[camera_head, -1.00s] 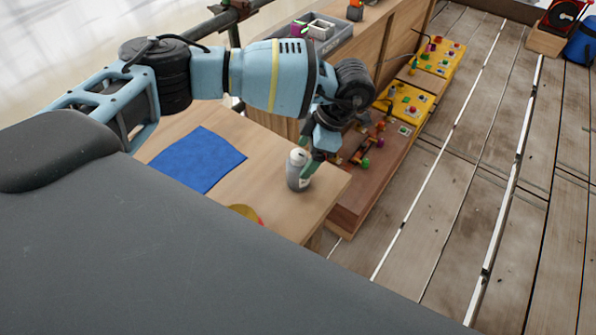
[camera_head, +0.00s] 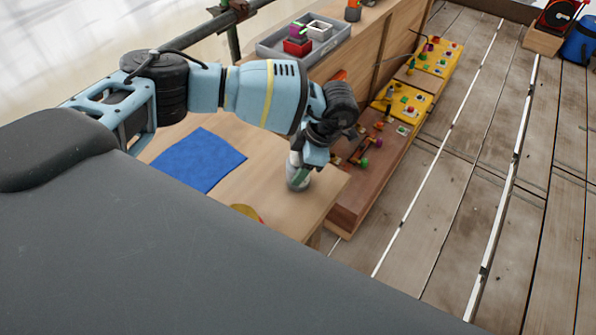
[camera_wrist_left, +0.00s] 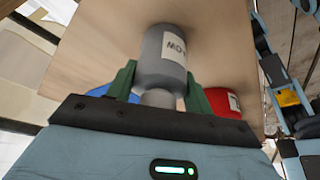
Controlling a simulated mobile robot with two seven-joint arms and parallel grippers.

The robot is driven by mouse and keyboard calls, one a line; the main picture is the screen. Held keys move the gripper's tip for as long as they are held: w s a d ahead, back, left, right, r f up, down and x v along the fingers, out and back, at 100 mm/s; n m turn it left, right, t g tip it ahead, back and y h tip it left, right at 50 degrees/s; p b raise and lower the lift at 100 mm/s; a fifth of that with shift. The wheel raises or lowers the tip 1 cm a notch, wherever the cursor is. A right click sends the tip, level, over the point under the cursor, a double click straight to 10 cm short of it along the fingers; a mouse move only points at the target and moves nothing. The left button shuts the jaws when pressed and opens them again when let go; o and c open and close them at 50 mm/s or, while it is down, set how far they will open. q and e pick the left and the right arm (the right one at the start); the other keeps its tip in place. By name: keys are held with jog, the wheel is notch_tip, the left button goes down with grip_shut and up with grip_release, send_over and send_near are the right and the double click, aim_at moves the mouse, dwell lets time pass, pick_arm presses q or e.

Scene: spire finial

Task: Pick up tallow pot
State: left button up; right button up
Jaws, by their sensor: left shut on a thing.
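A grey bottle (camera_head: 296,182) stands upright near the right end of the wooden table. In the left wrist view the bottle (camera_wrist_left: 160,62) carries a white label starting "MO". My left gripper (camera_head: 301,167) is shut on this bottle, with its green fingers on either side. A round pot with a yellowish top and red side (camera_head: 246,213) is partly hidden behind my grey body. A red container with a white label (camera_wrist_left: 217,102) shows beside the right finger in the left wrist view. Its label is unreadable. My right gripper is not in view.
A blue cloth (camera_head: 198,160) lies on the table (camera_head: 268,206), left of the bottle. A grey tray (camera_head: 272,50) with coloured blocks sits on a bench behind. A low brown box with coloured knobs (camera_head: 362,185) is just right of the table.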

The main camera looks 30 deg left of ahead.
pick_arm(q)
jog(key=shift+r, duration=0.1)
jog(key=shift+c, duration=0.2)
jog(key=shift+r, duration=0.6)
notch_tip(320, 180, up, 2)
jog(key=shift+r, duration=0.1)
jog(key=s+d+r, duration=0.1)
jog(key=s+d, duration=0.9)
jog(key=d, duration=0.2)
jog(key=shift+d+r, duration=0.2)
jog(key=shift+s, duration=0.1)
